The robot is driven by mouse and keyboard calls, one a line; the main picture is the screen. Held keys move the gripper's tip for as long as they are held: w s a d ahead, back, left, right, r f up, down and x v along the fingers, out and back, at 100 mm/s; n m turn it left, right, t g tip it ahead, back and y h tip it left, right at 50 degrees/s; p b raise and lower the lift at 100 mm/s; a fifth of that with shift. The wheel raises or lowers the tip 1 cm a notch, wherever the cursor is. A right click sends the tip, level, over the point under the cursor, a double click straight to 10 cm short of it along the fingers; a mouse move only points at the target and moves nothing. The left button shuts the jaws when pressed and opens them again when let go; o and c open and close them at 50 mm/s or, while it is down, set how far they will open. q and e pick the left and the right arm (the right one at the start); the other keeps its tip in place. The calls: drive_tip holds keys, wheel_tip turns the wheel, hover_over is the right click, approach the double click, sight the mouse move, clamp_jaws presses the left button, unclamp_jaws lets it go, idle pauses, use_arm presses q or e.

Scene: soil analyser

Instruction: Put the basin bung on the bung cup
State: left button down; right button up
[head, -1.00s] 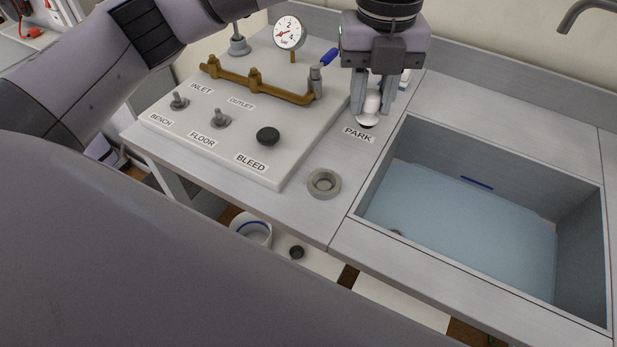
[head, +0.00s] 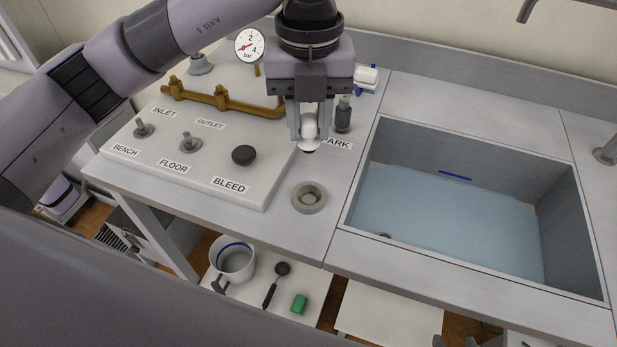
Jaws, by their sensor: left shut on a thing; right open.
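The bung (head: 309,128) is a white knob with a dark underside. My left gripper (head: 309,138) is shut on it and holds it upright, left of the PARK label (head: 340,143). The bung cup (head: 309,197), a grey ring with a recessed centre, sits on the worktop in front of the gripper, left of the basin. The bung appears above and behind the cup, apart from it. Nothing is seen in the cup's recess. The basin (head: 470,292) stands at the right with bluish water in it.
A white panel (head: 213,189) with valves, a black BLEED knob (head: 243,155), brass pipe (head: 220,101) and gauge (head: 249,46) lies left. A dark grey post (head: 343,115) stands just right of the gripper. A white pot (head: 233,262) is on the lower shelf. Worktop around the cup is clear.

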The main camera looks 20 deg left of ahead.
use_arm(q)
wheel_tip(320, 180, down, 12)
drive_tip(key=shift+r, duration=0.1)
idle(0.4)
drive_tip(key=shift+f, duration=0.2)
drive_tip(key=c, duration=0.9)
unclamp_jaws()
drive_tip(key=shift+o, duration=0.2)
wheel_tip(320, 180, up, 12)
drive_tip(key=shift+r, duration=0.2)
